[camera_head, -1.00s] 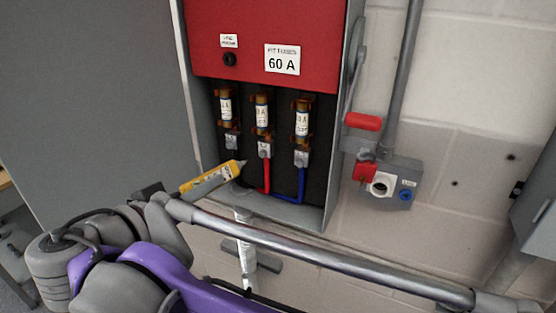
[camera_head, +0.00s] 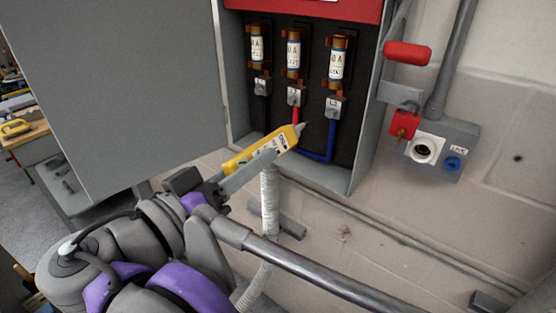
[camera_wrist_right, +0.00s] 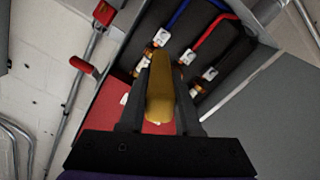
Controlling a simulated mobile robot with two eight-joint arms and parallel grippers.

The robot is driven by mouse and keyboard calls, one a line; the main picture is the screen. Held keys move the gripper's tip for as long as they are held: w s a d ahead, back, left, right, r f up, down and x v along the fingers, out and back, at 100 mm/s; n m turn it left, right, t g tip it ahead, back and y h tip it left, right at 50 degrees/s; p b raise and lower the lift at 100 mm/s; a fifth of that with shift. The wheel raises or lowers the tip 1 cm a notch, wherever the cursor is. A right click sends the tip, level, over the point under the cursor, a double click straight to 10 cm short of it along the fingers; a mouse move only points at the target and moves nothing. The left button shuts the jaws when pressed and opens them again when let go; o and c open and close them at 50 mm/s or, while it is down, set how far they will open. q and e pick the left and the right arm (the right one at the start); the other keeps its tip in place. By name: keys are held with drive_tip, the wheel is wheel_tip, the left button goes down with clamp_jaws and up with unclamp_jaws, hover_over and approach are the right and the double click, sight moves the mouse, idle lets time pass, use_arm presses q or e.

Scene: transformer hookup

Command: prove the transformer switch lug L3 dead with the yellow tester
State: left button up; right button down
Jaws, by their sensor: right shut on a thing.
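My right gripper (camera_head: 250,172) is shut on the yellow tester (camera_head: 286,140), which points up and right. The middle lug (camera_head: 295,96) has a red cable, the left lug (camera_head: 261,86) a black one. In the right wrist view the tester (camera_wrist_right: 160,90) stands between the fingers, and the blue-cable lug (camera_wrist_right: 161,37) shows beyond it. My left gripper is out of view.
The open grey switch box has a side wall (camera_head: 368,115) right of the lugs and a wide door (camera_head: 120,90) at left. Fuses (camera_head: 337,60) sit above the lugs. A red handle (camera_head: 407,53) and a socket box (camera_head: 450,150) are at right.

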sight(290, 136)
drive_tip(key=shift+d, duration=0.15)
drive_tip(key=shift+b+x, duration=0.4)
drive_tip(key=shift+x, duration=0.5)
drive_tip(key=shift+b+x, duration=0.7)
drive_tip(key=shift+x, duration=1.85)
drive_tip(key=shift+w+d, duration=0.1)
drive_tip(key=shift+w, duration=0.1)
drive_tip(key=shift+w+d, duration=0.35)
drive_tip(key=shift+w, duration=0.15)
drive_tip(key=shift+r+p, duration=0.1)
drive_tip(key=shift+p, duration=0.4)
